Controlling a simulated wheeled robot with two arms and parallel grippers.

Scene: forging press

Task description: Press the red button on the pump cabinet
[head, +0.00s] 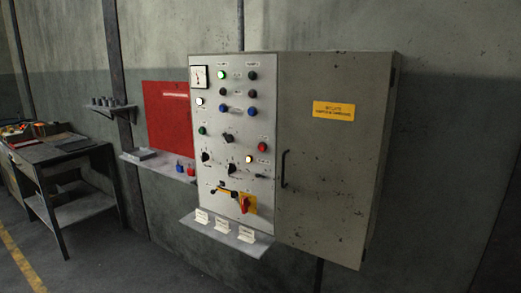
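The grey pump cabinet (330,175) hangs on the wall in the middle of the head view, with a control panel on its left part. A red button (262,147) sits near the right edge of the panel, at mid-height. A lit yellowish lamp (249,159) is just below and left of it. A red rotary handle (244,204) on a yellow plate is lower on the panel. Neither of my grippers is in view, and nothing covers the red button.
A small shelf (255,250) with white cards juts out below the panel. The cabinet door has a black handle (284,169). A red board (169,118), a wall ledge (140,163) and a workbench (75,212) are to the left.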

